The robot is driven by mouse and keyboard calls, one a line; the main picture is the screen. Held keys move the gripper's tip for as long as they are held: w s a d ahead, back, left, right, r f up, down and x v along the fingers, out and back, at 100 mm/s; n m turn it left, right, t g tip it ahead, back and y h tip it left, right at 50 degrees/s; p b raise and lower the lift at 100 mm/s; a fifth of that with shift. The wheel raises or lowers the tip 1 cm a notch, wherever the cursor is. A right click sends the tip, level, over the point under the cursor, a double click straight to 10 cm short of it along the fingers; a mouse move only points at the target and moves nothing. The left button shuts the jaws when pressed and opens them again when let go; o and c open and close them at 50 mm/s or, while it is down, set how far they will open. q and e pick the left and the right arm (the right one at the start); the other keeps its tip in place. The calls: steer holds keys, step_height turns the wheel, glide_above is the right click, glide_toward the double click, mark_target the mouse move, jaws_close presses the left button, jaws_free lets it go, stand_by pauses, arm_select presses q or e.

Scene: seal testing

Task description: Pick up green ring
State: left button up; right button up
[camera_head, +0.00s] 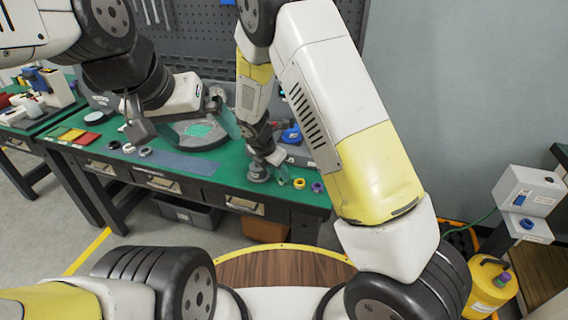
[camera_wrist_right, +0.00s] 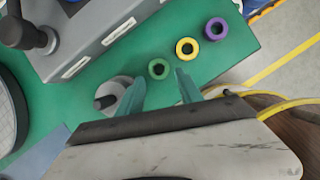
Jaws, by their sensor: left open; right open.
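The green ring (camera_wrist_right: 158,69) lies flat on the green bench top in the right wrist view. It is just beyond and between the teal fingertips of my right gripper (camera_wrist_right: 159,78), which is open with nothing between its fingers. In the head view my right gripper (camera_head: 279,172) is low over the bench's front right part. The green ring cannot be told apart from the fingers there. My left gripper (camera_head: 228,123) is open over the middle of the bench, beside a round grey fixture, and is partly hidden by its own wrist.
A yellow ring (camera_wrist_right: 187,47) and a purple ring (camera_wrist_right: 215,28) lie in line beyond the green one, near the bench edge. A grey round piece with a dark knob (camera_wrist_right: 113,95) stands close by the left finger. A grey device (camera_wrist_right: 95,30) is at upper left.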

steer(key=x, duration=0.4)
steer(key=shift+w+d, duration=0.1)
steer(key=shift+w, duration=0.1)
jaws_close()
steer(key=shift+r, duration=0.2)
